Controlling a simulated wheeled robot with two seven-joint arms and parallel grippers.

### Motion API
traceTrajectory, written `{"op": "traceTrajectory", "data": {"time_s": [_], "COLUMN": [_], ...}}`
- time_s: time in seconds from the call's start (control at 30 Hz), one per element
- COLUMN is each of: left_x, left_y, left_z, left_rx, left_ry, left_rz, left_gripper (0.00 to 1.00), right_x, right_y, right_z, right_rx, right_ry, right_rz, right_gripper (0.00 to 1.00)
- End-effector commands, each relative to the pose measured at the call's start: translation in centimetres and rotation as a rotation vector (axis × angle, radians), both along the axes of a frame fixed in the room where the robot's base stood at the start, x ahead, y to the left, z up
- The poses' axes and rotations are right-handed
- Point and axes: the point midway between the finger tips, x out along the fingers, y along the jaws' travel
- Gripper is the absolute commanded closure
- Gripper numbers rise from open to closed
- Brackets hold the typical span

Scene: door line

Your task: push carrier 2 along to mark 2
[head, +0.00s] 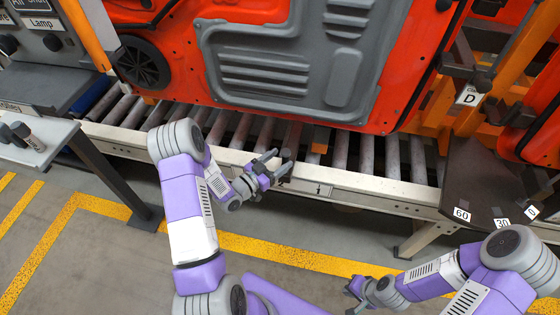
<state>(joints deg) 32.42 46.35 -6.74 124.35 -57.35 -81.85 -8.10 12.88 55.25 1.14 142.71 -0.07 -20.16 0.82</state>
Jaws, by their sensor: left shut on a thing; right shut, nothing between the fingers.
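A large orange door with grey panels (268,72) stands over the roller conveyor (240,158); I cannot read a number on it or its carrier. A small orange block (319,138), possibly part of a carrier, sits at the rollers below the door. My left gripper (272,166) is at the conveyor's front rail, shut on a dark grey bar (288,156); what the bar belongs to is unclear. My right gripper (352,292) is shut and empty, low in front of the conveyor. A small label with a stroke (321,189) is on the front rail; mark 2 is not identifiable.
A second orange door (535,135) stands at the right, near an orange frame with tag D (468,97). A dark plate with labels 60, 30 and 0 (490,180) juts out at the right. A grey side table (40,140) stands left. Yellow-lined floor (100,240) lies in front.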

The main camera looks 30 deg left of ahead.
Motion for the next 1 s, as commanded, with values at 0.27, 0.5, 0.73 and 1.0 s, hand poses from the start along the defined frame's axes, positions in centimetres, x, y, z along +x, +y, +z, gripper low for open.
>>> {"op": "traceTrajectory", "data": {"time_s": [0.27,0.5,0.73,1.0], "left_x": [0.4,0.3,-0.5,-4.7], "left_y": [0.4,0.2,0.5,2.1], "left_z": [0.2,0.2,0.1,0.2], "left_rx": [0.006,0.003,0.002,0.002], "left_ry": [-0.007,-0.006,-0.003,-0.004], "left_rz": [0.014,0.008,0.008,0.011], "left_gripper": [0.51,0.51,0.51,0.51], "right_x": [0.0,0.0,0.0,0.0], "right_y": [0.0,0.0,0.0,0.0], "right_z": [0.0,0.0,0.2,0.9], "right_rx": [0.000,0.000,0.000,0.000], "right_ry": [0.000,0.000,0.000,0.000], "right_rz": [0.000,0.000,0.000,0.000], "right_gripper": [1.00,1.00,1.00,1.00]}}
